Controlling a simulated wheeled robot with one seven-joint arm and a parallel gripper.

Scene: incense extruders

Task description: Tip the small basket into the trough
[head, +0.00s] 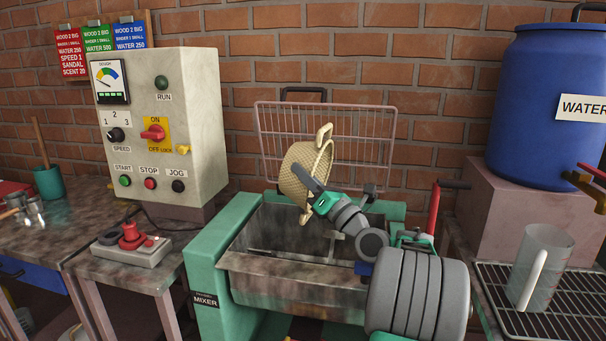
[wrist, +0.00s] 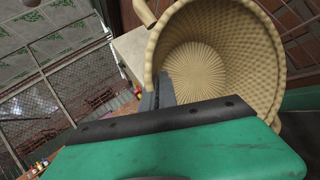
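The gripper's dark finger (wrist: 160,88) lies against the basket's near rim. The trough (head: 290,270) is the grey metal bin of the green-framed mixer, below the basket. Its floor is partly hidden by my arm.
A raised wire guard (head: 330,130) stands behind the trough. The control box (head: 160,130) is to the left, with a red-button pedestal (head: 130,240) below it. A blue water barrel (head: 545,100) and a clear jug (head: 541,265) on a rack stand to the right.

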